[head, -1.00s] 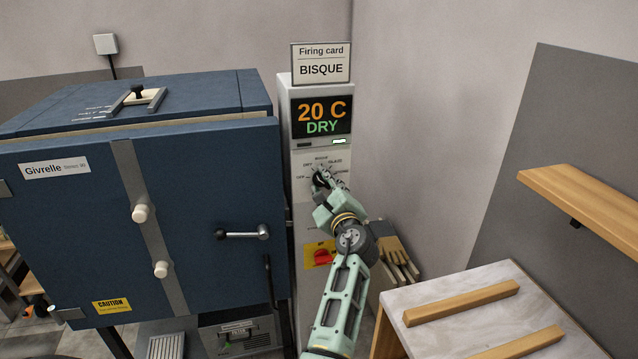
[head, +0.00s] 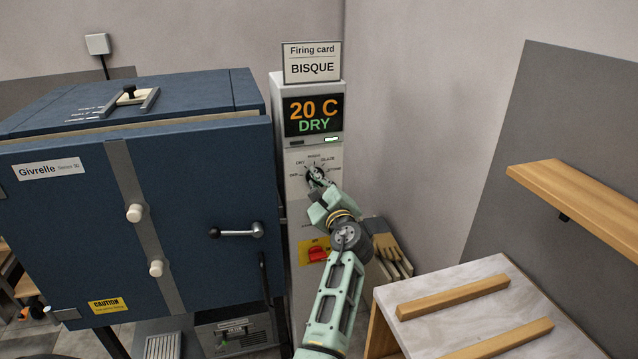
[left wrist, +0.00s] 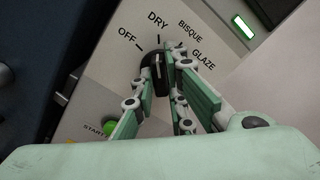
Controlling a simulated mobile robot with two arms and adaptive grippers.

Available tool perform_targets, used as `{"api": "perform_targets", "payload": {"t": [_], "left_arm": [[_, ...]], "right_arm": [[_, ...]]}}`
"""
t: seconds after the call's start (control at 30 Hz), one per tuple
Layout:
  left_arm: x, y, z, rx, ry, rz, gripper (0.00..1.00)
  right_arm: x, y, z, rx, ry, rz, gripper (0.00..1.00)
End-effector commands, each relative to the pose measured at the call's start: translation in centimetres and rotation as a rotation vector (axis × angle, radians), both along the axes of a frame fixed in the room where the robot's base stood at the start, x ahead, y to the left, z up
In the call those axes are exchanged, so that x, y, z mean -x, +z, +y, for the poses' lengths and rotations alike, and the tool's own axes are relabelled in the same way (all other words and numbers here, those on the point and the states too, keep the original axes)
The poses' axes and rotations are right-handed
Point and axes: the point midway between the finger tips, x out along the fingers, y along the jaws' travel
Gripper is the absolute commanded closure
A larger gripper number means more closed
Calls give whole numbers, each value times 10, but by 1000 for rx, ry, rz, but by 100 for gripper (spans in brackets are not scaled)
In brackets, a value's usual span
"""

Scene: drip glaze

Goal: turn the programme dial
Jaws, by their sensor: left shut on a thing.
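The programme dial (head: 313,174) is a black knob on the pale control column, below the display (head: 313,114) that reads "20 C DRY". My left gripper (head: 319,180) is at the dial, shut on it, and covers part of it. In the left wrist view the dial (left wrist: 151,74) sits between my fingers, under the printed marks OFF, DRY, BISQUE and GLAZE. Its pale line points roughly at the DRY mark. The firing card (head: 312,63) on top of the column reads "BISQUE". My right gripper is not in view.
The blue kiln (head: 80,220) stands close on the left, with its door handle (head: 237,231) sticking out. A red switch (head: 317,253) is below the dial, and a green start button (left wrist: 110,128) is near my fingers. Gloves (head: 382,240) and a table (head: 470,277) are at right.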

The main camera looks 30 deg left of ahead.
Motion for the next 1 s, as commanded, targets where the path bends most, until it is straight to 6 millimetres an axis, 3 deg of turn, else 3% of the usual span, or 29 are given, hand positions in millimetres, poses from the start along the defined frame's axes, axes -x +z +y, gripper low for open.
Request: {"api": "perform_targets", "payload": {"t": [0.6, 1.0], "left_arm": [[0, 7, 1, -290, 2, 339, 100], [0, 4, 0, -456, 2, 532, 100]], "right_arm": [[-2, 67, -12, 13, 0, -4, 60], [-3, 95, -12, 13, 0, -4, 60]]}}
